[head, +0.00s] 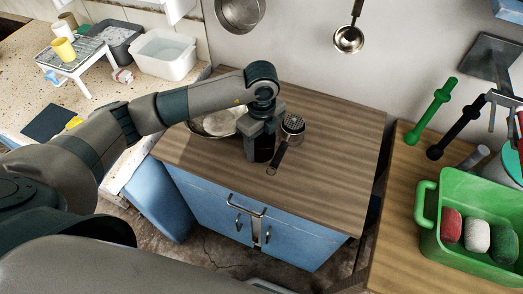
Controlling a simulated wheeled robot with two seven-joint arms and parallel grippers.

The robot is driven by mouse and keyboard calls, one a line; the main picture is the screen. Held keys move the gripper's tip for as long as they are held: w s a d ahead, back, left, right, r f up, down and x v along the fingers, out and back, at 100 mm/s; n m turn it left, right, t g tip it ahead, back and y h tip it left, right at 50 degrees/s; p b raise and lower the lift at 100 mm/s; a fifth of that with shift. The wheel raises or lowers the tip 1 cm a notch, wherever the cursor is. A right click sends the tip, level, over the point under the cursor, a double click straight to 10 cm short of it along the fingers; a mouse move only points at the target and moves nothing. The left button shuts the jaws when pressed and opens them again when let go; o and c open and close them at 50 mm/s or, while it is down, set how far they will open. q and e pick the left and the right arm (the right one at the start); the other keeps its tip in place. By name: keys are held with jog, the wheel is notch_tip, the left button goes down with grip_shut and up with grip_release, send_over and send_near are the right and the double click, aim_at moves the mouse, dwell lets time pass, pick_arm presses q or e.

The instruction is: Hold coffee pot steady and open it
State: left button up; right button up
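My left gripper (263,137) points down over the wooden top of the blue cabinet, one finger on each side of a dark object (263,152). This may be the coffee pot, but most of it is hidden by the gripper, and I cannot tell whether the fingers touch it. Just right of the gripper stands a small metal item (292,124) with a speckled round top and a dark handle slanting toward the front. I cannot tell whether it is part of the pot. No lid is clearly visible. My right gripper is not in view.
A metal bowl (210,125) sits behind my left forearm. The wooden top (335,160) is clear on the right. A green crate (468,240) with sponges stands on the right-hand table. A white tub (163,56) is at the back left. A ladle (348,38) hangs on the wall.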

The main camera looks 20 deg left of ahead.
aim_at(261, 146)
pick_arm(q)
jog(key=shift+f+p, duration=0.55)
jog(key=shift+f, duration=1.3)
jog(key=shift+f, duration=0.1)
jog(key=o, duration=1.2)
